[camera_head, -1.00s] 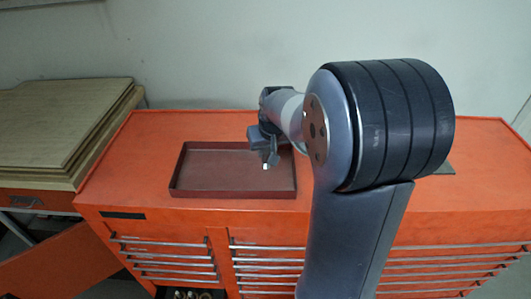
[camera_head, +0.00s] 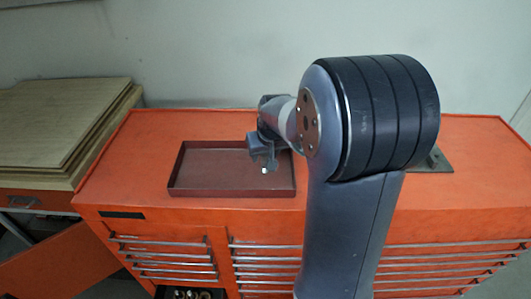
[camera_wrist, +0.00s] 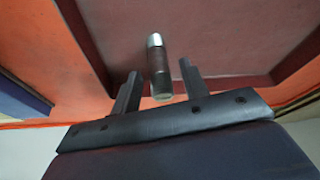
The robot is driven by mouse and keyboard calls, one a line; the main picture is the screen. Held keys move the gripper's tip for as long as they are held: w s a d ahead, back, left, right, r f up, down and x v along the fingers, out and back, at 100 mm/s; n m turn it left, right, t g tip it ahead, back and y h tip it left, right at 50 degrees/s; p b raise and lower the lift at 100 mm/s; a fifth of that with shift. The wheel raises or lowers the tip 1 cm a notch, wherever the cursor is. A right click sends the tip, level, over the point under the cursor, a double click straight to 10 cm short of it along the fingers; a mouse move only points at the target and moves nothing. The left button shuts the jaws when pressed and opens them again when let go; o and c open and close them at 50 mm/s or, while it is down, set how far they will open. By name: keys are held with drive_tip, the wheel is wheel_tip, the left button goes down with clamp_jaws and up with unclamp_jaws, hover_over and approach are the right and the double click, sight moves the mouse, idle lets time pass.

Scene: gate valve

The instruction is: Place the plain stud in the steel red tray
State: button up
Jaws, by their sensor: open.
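The steel red tray (camera_head: 215,189) is a shallow dark red tray on the orange cabinet top, and its floor and raised rim fill much of the wrist view (camera_wrist: 225,35). The plain stud (camera_wrist: 160,68) is a short cylinder with a bright silver end and a darker body. It lies between my gripper's two fingers (camera_wrist: 158,88), with a gap visible on each side. My gripper (camera_head: 265,166) is open over the right part of the tray. A small bright tip shows below it in the head view. I cannot tell whether the stud touches the tray floor.
The tray stands on an orange drawer cabinet (camera_head: 130,150). Stacked wooden boards (camera_head: 60,125) lie to the left. A dark grey plate (camera_head: 437,161) sits behind my arm at the right. The cabinet top left of the tray is clear.

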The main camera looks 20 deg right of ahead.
drive_tip(key=shift+r, duration=0.1)
drive_tip(key=shift+r, duration=0.2)
drive_tip(key=v, duration=1.1)
drive_tip(key=shift+s+r+b, duration=0.25)
drive_tip(key=shift+r+b, duration=0.05)
drive_tip(key=shift+b, duration=0.05)
